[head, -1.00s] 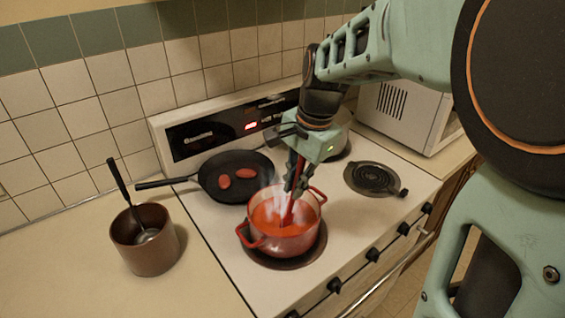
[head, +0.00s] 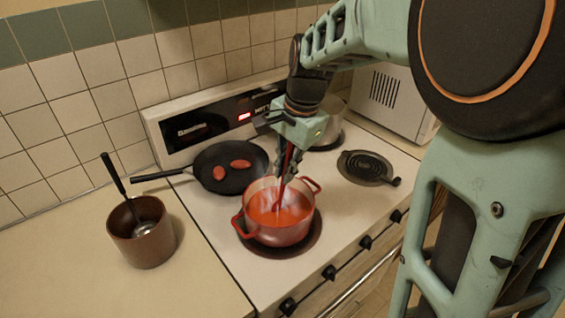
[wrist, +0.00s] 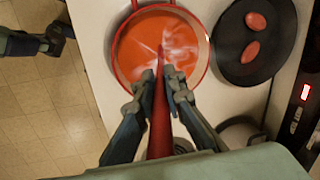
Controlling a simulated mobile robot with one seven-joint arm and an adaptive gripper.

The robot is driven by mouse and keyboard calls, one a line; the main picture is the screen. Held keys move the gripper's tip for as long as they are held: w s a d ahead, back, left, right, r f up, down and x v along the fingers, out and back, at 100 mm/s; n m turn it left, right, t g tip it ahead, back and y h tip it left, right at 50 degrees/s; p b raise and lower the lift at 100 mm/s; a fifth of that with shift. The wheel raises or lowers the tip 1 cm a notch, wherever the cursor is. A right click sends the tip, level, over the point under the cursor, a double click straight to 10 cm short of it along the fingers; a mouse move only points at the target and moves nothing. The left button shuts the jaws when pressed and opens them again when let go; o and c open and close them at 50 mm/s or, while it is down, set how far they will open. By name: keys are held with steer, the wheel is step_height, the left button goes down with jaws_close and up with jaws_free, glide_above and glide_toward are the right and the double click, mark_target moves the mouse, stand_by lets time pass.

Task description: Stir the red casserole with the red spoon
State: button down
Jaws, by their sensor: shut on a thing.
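The red casserole (head: 281,228) sits on the front left burner of the stove, filled with orange-red liquid and giving off whitish steam. It also shows in the wrist view (wrist: 119,63). My gripper (head: 287,168) is above the casserole, pointing down, shut on the red spoon (wrist: 160,110). In the wrist view, my two fingers (wrist: 160,95) close on either side of the spoon's handle. The spoon's lower end dips into the liquid and its tip is hidden. In the head view the spoon's handle (head: 282,190) stands slightly tilted.
A black frying pan (head: 214,183) with two reddish sausage-like pieces is behind-left of the casserole. A metal pot (head: 331,135) is at the back, partly behind my gripper. A brown pot (head: 139,250) with a ladle stands left. The right burner (head: 368,166) is bare; a microwave (head: 390,100) is beyond.

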mark_target(291, 155)
steer(key=shift+r, duration=0.15)
steer(key=shift+s+d+r+p, duration=0.15)
steer(key=shift+s+r+p, duration=0.05)
steer(key=shift+r+p, duration=0.95)
steer(key=shift+s+d+r+p, duration=0.25)
steer(key=shift+r+p, duration=0.55)
steer(key=shift+r, duration=0.65)
steer(key=shift+s+d+r+p, duration=0.1)
steer(key=shift+s+r+p, duration=0.1)
steer(key=shift+r+p, duration=0.95)
steer(key=shift+r, duration=0.25)
steer(key=shift+r, duration=2.4)
steer(key=shift+s, duration=0.1)
